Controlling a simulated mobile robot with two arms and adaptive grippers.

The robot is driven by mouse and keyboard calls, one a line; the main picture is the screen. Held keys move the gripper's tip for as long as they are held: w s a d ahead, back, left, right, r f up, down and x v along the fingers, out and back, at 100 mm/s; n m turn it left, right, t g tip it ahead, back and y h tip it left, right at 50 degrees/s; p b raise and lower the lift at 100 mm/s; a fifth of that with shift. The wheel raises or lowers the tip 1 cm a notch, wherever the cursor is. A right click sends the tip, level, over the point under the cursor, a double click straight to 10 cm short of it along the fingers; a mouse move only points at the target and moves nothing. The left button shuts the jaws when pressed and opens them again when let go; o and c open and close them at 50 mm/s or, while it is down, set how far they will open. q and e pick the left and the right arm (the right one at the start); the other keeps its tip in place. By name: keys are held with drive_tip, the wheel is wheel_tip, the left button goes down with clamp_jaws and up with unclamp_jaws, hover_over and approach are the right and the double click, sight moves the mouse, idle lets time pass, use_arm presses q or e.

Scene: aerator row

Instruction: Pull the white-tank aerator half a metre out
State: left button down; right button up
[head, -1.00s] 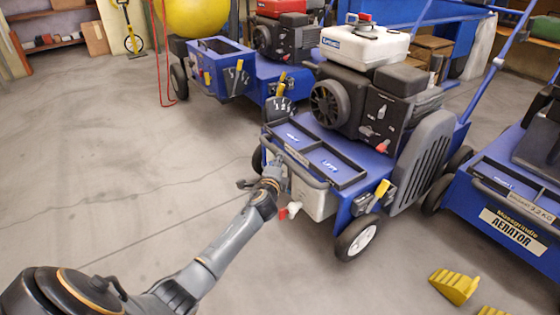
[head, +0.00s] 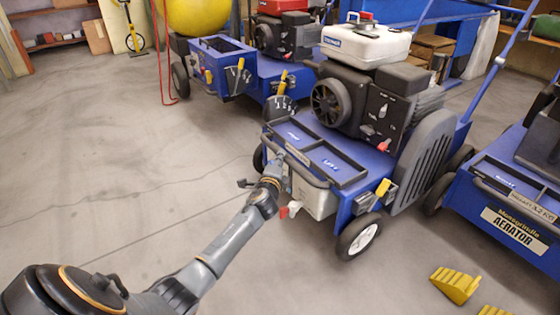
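The white-tank aerator is a blue machine with a white tank (head: 365,44) on top of its black engine, and it stands right of the picture's middle. Its blue body (head: 345,190) has a black two-part tray on the front deck. A grey front bar (head: 308,176) runs along the tray's near edge. My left gripper (head: 280,168) is at the left part of this bar, seen from behind. Its fingers are largely hidden, so I cannot tell whether they close around the bar. My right gripper is out of view.
A red-tank aerator (head: 282,8) stands behind, and another blue aerator (head: 515,222) stands close on the right. Yellow wedge chocks (head: 455,285) lie on the floor at the lower right. Red cords (head: 163,60) hang at the back. The concrete floor (head: 110,180) at left is open.

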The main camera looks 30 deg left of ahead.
use_arm(q)
drive_tip(key=c, duration=1.5)
unclamp_jaws()
drive_tip(key=shift+s+a+f, duration=0.15)
drive_tip(key=shift+a+f, duration=0.05)
drive_tip(key=shift+a, duration=0.2)
drive_tip(key=shift+s+a+f, duration=0.15)
drive_tip(key=shift+a+f, duration=0.05)
drive_tip(key=shift+a, duration=0.2)
drive_tip(key=shift+w+d+r, duration=0.1)
drive_tip(key=shift+w+d, duration=0.05)
drive_tip(key=shift+d, duration=0.2)
drive_tip(key=v, duration=1.2)
drive_tip(key=shift+r, duration=0.1)
